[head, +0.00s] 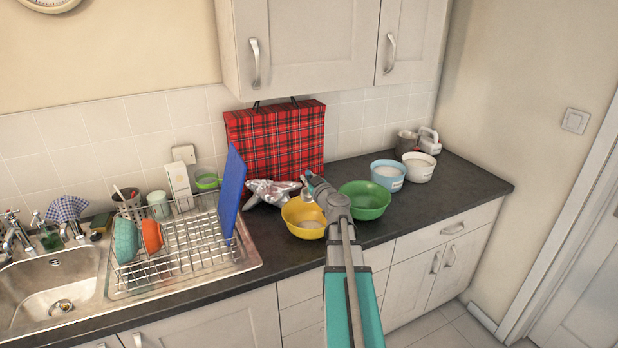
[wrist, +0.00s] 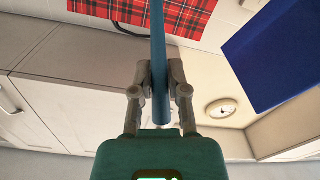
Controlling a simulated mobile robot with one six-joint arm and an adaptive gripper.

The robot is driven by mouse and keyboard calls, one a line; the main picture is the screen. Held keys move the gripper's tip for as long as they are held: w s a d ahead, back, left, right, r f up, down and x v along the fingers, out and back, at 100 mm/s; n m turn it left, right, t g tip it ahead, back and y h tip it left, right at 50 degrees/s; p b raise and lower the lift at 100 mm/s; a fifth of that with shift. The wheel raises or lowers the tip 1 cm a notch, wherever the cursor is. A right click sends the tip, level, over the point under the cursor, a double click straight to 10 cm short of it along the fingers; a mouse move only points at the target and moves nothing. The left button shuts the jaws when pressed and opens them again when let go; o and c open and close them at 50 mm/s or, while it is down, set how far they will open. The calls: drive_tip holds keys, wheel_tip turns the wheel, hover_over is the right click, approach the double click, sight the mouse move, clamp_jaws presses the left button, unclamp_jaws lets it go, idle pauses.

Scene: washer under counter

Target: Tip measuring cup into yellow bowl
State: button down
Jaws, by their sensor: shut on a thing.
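The yellow bowl (head: 292,214) stands upright on the dark counter with something whitish in its bottom. My gripper (head: 314,188) is over the bowl's right rear side and hides part of its rim. In the wrist view my gripper (wrist: 160,82) is shut on a narrow blue bar, which looks like the handle of the measuring cup (wrist: 158,45). The cup's bowl end and contents cannot be made out in either view.
A green bowl (head: 366,202) stands close right of the yellow one. Crumpled foil (head: 266,193) lies behind left, before a red tartan bag (head: 275,140). A blue board (head: 231,190) leans in the dish rack (head: 180,262). Blue (head: 386,175) and white (head: 420,168) tubs stand further right.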

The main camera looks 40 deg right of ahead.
drive_tip(key=p, duration=0.1)
drive_tip(key=w+d+r+g+p, duration=0.1)
drive_tip(key=shift+w+r+y+p, duration=0.2)
drive_tip(key=shift+w+y+p, duration=0.1)
drive_tip(key=shift+p, duration=0.1)
drive_tip(key=p, duration=0.1)
drive_tip(key=d+m+g+p, duration=0.1)
drive_tip(key=shift+w+d+r+p, duration=0.1)
drive_tip(key=shift+w+r+p, duration=0.2)
drive_tip(key=shift+w, duration=0.1)
drive_tip(key=shift+w+d+f+m+g+p, duration=0.15)
drive_tip(key=shift+d+m+g+p, duration=0.4)
drive_tip(key=shift+g+p, duration=0.35)
drive_tip(key=shift+w+d, duration=0.15)
